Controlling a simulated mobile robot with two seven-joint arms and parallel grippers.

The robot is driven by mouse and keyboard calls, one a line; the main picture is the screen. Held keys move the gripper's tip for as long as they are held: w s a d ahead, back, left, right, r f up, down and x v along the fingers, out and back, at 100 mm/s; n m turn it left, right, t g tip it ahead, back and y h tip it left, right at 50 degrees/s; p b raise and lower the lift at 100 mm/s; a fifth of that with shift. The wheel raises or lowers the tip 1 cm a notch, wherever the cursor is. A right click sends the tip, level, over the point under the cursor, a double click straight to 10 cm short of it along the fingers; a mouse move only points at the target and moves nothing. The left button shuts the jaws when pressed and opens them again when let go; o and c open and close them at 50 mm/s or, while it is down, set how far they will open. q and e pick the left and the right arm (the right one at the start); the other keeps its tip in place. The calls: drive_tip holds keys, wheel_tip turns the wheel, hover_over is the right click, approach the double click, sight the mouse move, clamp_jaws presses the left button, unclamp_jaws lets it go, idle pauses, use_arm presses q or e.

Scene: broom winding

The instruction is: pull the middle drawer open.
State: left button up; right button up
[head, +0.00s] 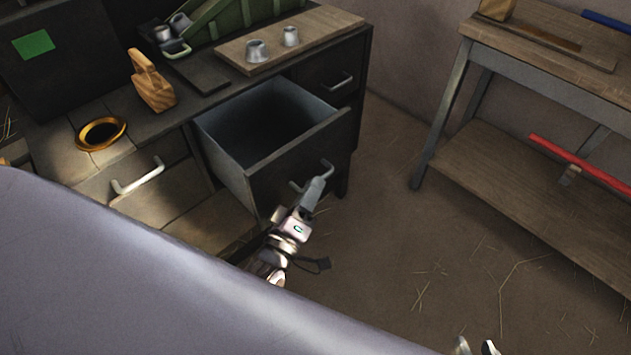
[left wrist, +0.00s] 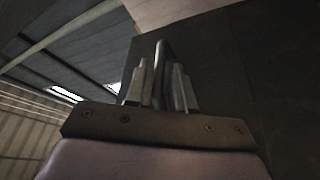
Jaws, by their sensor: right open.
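The middle drawer (head: 300,150) stands pulled out from the dark workbench, its empty-looking grey inside visible from above. Its bar handle (head: 326,170) is on the front panel. My left gripper (head: 315,190) is at this handle. In the left wrist view, the handle (left wrist: 160,75) stands between the two fingers of my left gripper (left wrist: 161,88), which look closed on it. The drawer's dark front (left wrist: 225,75) lies just behind. My right gripper (head: 477,347) shows only its fingertips at the bottom edge, open and away from the drawer.
A closed drawer (head: 170,187) with a pale handle is left of the open one, and another (head: 330,75) is to the right. The bench top holds metal cups, a wooden block and a gold ring. A second table (head: 530,190) stands right.

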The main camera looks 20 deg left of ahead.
use_arm(q)
drive_tip(key=v, duration=0.5)
idle(0.5)
drive_tip(key=s+f+m+g+h, duration=0.2)
drive_tip(key=s+f+m+g, duration=0.4)
drive_tip(key=s+m+g, duration=0.6)
wheel_tip(320, 180, up, 10)
drive_tip(key=a+m+t+p, duration=0.1)
drive_tip(key=t+p, duration=0.1)
drive_tip(key=p, duration=1)
drive_tip(key=shift+w+f+y, duration=0.2)
drive_tip(key=shift+w+y, duration=0.05)
drive_tip(key=shift+y, duration=0.15)
drive_tip(key=shift+a, duration=0.2)
